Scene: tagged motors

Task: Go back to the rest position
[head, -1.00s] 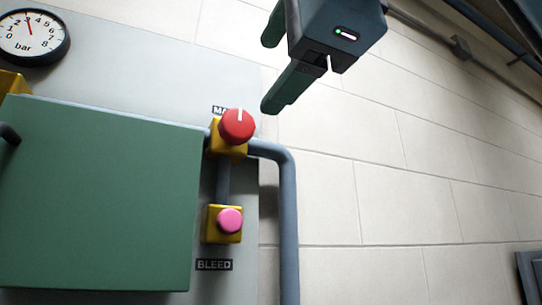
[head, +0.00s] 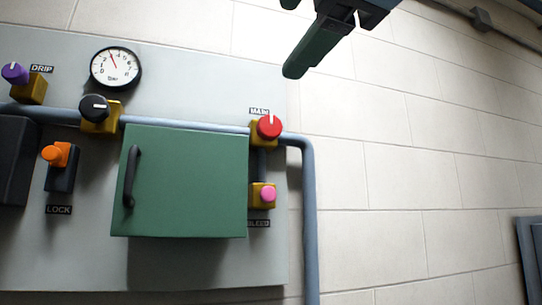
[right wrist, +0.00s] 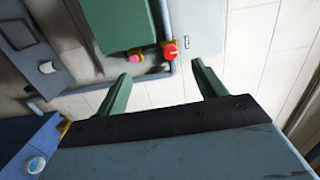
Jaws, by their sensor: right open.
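My right gripper (head: 291,38) is at the top of the head view, partly cut off by the edge. Its dark green fingers are apart with nothing between them. In the right wrist view the open fingers (right wrist: 161,70) point toward the wall panel, with the red MAIN knob (right wrist: 169,50) seen beyond the gap. In the head view the gripper is up and right of that red knob (head: 269,126), apart from the panel (head: 215,75). My left gripper is not in view.

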